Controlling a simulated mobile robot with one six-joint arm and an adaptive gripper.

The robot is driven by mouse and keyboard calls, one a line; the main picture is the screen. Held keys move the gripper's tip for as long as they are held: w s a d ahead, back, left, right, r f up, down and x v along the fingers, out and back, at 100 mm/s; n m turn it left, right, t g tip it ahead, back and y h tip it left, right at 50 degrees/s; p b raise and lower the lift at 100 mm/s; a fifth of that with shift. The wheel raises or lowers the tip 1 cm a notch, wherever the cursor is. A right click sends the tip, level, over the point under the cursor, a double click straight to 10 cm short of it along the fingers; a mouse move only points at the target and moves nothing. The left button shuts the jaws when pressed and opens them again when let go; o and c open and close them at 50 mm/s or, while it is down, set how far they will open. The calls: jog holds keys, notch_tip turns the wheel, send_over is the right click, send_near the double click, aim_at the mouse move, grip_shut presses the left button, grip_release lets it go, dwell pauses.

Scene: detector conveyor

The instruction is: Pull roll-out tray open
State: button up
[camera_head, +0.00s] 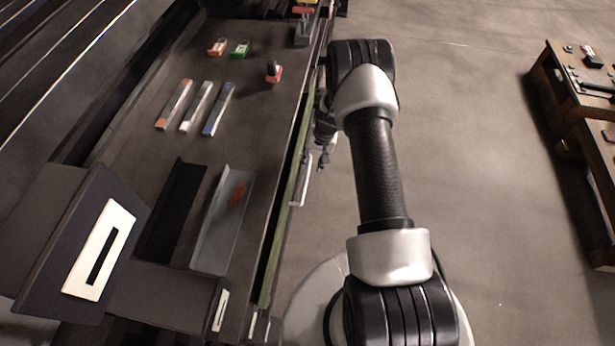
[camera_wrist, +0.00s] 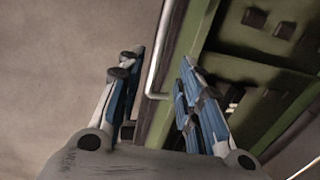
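The green roll-out tray (camera_head: 285,225) shows as a long strip along the right side of the workbench in the head view. Its green side also fills the right of the wrist view (camera_wrist: 198,38). A pale metal bar handle (camera_head: 300,188) runs along the tray's outer side. In the wrist view the handle (camera_wrist: 158,60) bends towards the tray at its near end. My gripper (camera_head: 323,161) is beside the handle. In the wrist view its blue-padded fingers (camera_wrist: 158,68) are apart, with the handle in the gap between them. I see no clear contact.
The workbench top (camera_head: 140,155) holds three slim bars (camera_head: 197,106), small coloured padlock-like pieces (camera_head: 239,48) and a grey angled plate (camera_head: 219,225). A dark panel with a white frame (camera_head: 98,247) stands at the near left. Open floor (camera_head: 470,150) lies right, before a wooden table (camera_head: 570,85).

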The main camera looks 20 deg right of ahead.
aim_at(307, 178)
jog(key=f, duration=0.3)
jog(key=a+f+b, duration=0.1)
jog(key=f, duration=0.3)
jog(key=w+f+b, duration=0.1)
jog(key=f, duration=0.2)
jog(key=shift+a+f, duration=0.15)
jog(key=shift+a, duration=0.2)
jog(key=shift+c, duration=0.6)
grip_shut()
